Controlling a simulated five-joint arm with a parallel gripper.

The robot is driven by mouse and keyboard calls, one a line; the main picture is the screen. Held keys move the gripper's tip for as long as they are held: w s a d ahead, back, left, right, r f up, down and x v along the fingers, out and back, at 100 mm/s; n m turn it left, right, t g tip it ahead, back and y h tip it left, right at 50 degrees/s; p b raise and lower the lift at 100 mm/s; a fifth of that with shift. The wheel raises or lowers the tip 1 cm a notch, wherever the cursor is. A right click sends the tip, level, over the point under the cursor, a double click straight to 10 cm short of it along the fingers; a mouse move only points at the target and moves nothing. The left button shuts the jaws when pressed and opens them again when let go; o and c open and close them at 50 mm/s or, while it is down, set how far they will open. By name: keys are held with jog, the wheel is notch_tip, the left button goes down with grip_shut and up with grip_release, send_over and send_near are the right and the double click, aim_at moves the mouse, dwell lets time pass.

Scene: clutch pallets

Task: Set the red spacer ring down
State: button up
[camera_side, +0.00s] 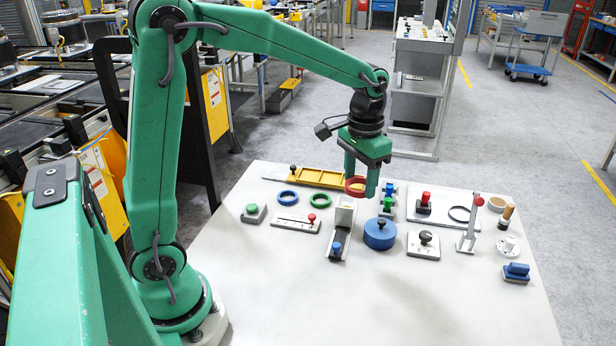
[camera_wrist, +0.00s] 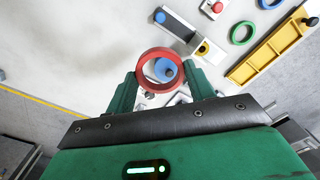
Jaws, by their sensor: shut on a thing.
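My gripper (camera_side: 362,192) is shut on the red spacer ring (camera_side: 355,181), which it holds above the back half of the white table (camera_side: 270,280). In the wrist view the red ring (camera_wrist: 143,72) sits between the two green fingers of my gripper (camera_wrist: 162,92), one on each side. A blue round part (camera_wrist: 165,69) shows through the ring's opening, lower down. The ring's exact height above the table cannot be told.
A yellow tray (camera_side: 318,177) lies along the back edge. A blue ring (camera_side: 288,209) and a green ring (camera_side: 320,208) lie left of the gripper. The table's front is clear.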

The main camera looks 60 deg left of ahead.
jog(key=s+d+f+n, duration=0.1)
jog(key=s+d+f, duration=0.3)
jog(key=s+d, duration=0.7)
jog(key=s+d+f, duration=0.4)
jog(key=s+d, duration=0.5)
jog(key=d, duration=0.4)
send_over(366, 330)
notch_tip(366, 330, down, 7)
jog(key=shift+r, duration=0.1)
jog(key=shift+f, duration=1.95)
jog(key=shift+f, duration=0.15)
jog(key=o, duration=0.9)
jog(key=shift+o, duration=0.2)
